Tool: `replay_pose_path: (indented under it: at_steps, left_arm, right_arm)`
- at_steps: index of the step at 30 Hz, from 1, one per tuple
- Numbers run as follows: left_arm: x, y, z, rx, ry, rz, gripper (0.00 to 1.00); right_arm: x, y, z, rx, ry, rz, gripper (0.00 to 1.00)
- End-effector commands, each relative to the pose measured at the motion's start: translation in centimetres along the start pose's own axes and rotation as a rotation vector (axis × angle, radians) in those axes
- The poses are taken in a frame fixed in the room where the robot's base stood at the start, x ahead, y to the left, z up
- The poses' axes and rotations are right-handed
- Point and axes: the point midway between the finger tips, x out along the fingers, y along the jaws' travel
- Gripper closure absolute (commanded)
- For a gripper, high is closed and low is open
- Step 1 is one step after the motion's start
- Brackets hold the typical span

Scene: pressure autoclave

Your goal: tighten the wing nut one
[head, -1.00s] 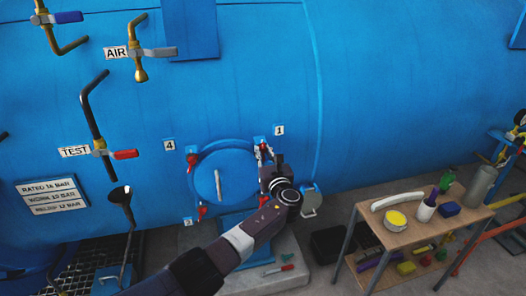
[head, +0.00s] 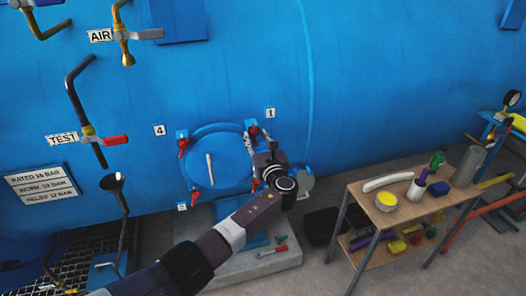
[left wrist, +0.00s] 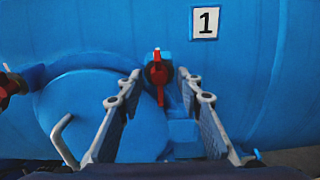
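Wing nut one is red and sits at the upper right of the round blue hatch (head: 228,165), beside the label 1 (head: 270,113). In the head view the wing nut (head: 253,131) shows just above my left gripper (head: 262,138). In the left wrist view the wing nut (left wrist: 158,76) stands roughly upright between the two spread fingers of my left gripper (left wrist: 162,105), with clear gaps on both sides. The fingers are open and hold nothing. How far their tips are from the nut in depth is hard to tell. My right gripper is out of view.
Another red wing nut (head: 183,147) sits by label 4 (head: 159,131). The hatch has a pale handle (head: 210,169). A wooden cart (head: 405,205) with several items stands at the right.

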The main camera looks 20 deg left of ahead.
Motion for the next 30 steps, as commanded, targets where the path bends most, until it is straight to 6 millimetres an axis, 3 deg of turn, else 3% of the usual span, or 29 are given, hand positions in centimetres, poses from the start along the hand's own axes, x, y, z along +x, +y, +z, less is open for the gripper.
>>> replay_pose_path:
  at_steps: [15,21,30]
  left_arm:
    - [-8.4,0.0,-0.1,0.0,0.002,-0.001,0.67]
    - [-9.7,0.0,0.0,-0.001,0.001,0.0,0.67]
    - [-9.7,0.0,0.0,0.0,0.001,0.001,0.67]
  right_arm:
    - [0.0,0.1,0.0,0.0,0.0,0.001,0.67]
    - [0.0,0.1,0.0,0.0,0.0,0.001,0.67]
    - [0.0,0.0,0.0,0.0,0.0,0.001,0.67]
